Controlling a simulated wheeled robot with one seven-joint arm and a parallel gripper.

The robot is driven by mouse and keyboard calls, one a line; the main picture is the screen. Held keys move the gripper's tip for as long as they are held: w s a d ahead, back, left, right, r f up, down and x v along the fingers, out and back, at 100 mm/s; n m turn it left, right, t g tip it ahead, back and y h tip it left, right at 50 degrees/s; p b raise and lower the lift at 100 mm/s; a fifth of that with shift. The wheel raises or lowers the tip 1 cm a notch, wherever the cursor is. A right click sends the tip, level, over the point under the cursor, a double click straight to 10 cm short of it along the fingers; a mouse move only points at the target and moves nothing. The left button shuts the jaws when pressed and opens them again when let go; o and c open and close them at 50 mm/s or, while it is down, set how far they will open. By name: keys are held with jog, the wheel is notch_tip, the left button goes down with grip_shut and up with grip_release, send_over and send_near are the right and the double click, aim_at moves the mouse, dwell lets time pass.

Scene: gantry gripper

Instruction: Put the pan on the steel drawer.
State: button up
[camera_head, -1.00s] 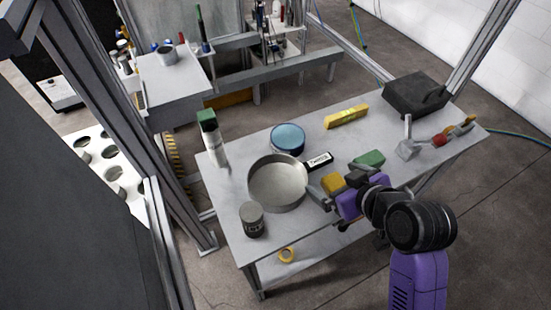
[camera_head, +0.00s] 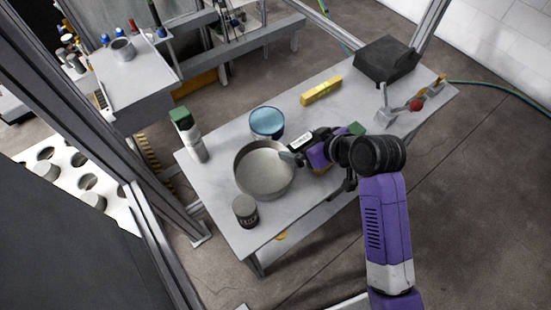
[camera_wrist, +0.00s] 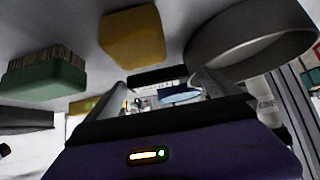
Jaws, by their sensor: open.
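The pan (camera_head: 252,181), round, grey and shallow, stands upright on the metal table, left of my gripper. My gripper (camera_head: 289,157) is open, low over the table, with its fingertips at the pan's right rim. In the wrist view the pan (camera_wrist: 262,62) is at upper right, and the right-hand finger of my gripper (camera_wrist: 160,88) overlaps its rim. I cannot tell if they touch. A grey metal unit with a flat top (camera_head: 141,84) at upper left may be the steel drawer; I cannot be sure.
A yellow block (camera_wrist: 132,36) and green brush (camera_wrist: 45,76) are near my gripper. A small pot (camera_head: 122,50) occupies the grey unit's top.

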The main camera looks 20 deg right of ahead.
jog(key=shift+w+f, duration=0.15)
jog(key=shift+f, duration=0.1)
jog(key=c, duration=1.6)
jog(key=shift+c, duration=0.8)
jog(key=shift+r, duration=0.2)
